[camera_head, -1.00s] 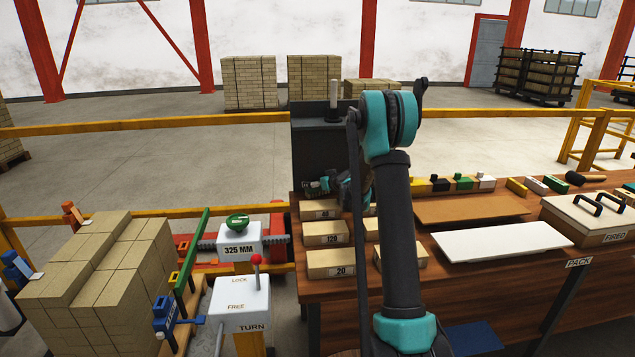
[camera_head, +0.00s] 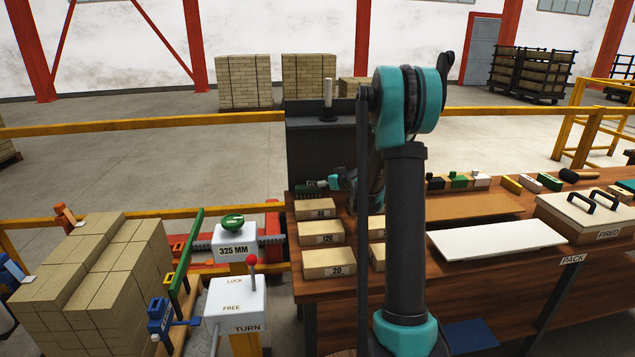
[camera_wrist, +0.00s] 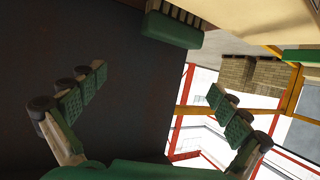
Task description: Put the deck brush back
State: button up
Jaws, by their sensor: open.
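A green block with a row of pale bristles, seemingly the deck brush (camera_wrist: 172,30), shows at the top of the wrist view. Its bristle side faces a tan surface at the picture's edge. My gripper (camera_wrist: 157,82) is open, its two green-padded fingers spread wide with nothing between them. The brush lies beyond the fingertips, apart from both. In the head view my gripper (camera_head: 312,187) is small, low over the far left end of the wooden bench (camera_head: 470,285). I cannot clearly make out the brush there; my arm hides part of that area.
A dark cabinet (camera_head: 305,150) with a pale upright handle stands behind the gripper. Numbered tan blocks (camera_head: 328,263) lie on the bench's left end. A white board (camera_head: 497,241) and a FIRED box (camera_head: 590,218) are farther right. The press controls (camera_head: 237,305) stand left of the bench.

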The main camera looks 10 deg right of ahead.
jog(key=shift+v, duration=1.25)
